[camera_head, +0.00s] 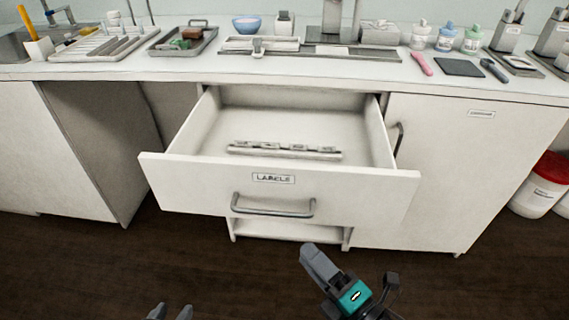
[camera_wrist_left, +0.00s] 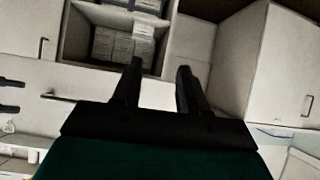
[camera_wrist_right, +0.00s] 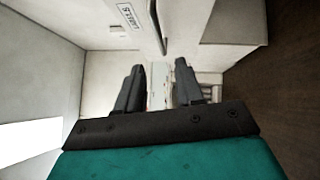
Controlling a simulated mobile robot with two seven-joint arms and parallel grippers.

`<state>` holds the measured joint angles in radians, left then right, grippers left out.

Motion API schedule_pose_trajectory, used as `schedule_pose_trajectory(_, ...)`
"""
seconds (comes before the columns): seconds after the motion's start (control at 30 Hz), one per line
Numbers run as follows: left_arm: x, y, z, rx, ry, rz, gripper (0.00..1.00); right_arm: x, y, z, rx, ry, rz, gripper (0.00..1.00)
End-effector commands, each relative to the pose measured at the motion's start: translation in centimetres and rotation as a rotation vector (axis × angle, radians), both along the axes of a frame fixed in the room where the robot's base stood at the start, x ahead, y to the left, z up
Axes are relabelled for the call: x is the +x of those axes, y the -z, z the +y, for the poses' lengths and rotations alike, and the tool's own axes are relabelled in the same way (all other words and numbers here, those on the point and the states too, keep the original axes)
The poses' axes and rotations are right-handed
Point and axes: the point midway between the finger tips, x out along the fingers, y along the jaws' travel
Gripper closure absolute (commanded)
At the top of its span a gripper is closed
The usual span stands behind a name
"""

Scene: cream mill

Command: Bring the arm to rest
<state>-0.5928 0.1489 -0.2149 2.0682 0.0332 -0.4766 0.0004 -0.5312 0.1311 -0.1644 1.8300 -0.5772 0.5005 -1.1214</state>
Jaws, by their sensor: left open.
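My left gripper (camera_head: 170,312) shows only its fingertips at the bottom edge of the head view, low in front of the cabinets. Its fingers (camera_wrist_left: 156,85) stand apart with nothing between them in the left wrist view. My right gripper (camera_head: 318,262) is below and in front of the open drawer, apart from its handle (camera_head: 273,207). Its fingers (camera_wrist_right: 160,85) are spread and look empty in the right wrist view. The drawer front (camera_head: 350,190) carries a "LABELS" sign, which also shows in the right wrist view (camera_wrist_right: 128,15).
The pulled-out drawer holds a low row of items (camera_head: 284,151) and juts out above my right gripper. The worktop (camera_head: 200,67) behind carries trays, a blue bowl (camera_head: 247,24) and several jars. A red-lidded tub (camera_head: 541,187) stands at right. The dark floor is clear.

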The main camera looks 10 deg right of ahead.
Motion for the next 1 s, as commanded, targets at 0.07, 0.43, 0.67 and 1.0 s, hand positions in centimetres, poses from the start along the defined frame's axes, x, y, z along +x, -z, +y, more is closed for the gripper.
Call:
schedule_pose_trajectory(0.07,0.0,-0.1,-0.1,-0.003,-0.002,0.0,0.57,0.0,0.0,0.0,0.001,0.0,0.002,0.63)
schedule_pose_trajectory(0.43,0.0,-3.8,0.9,0.015,-0.017,-0.015,0.57,0.3,-0.2,-4.2,0.62,0.238,0.541,0.63)
schedule_pose_trajectory(0.67,-1.2,-4.5,2.5,0.048,-0.038,0.002,0.57,-2.2,1.7,-5.7,1.183,0.489,0.948,0.63)
schedule_pose_trajectory(1.0,-1.6,-4.2,3.2,0.059,-0.047,0.003,0.57,-3.8,2.9,-5.6,1.408,0.607,1.091,0.63)
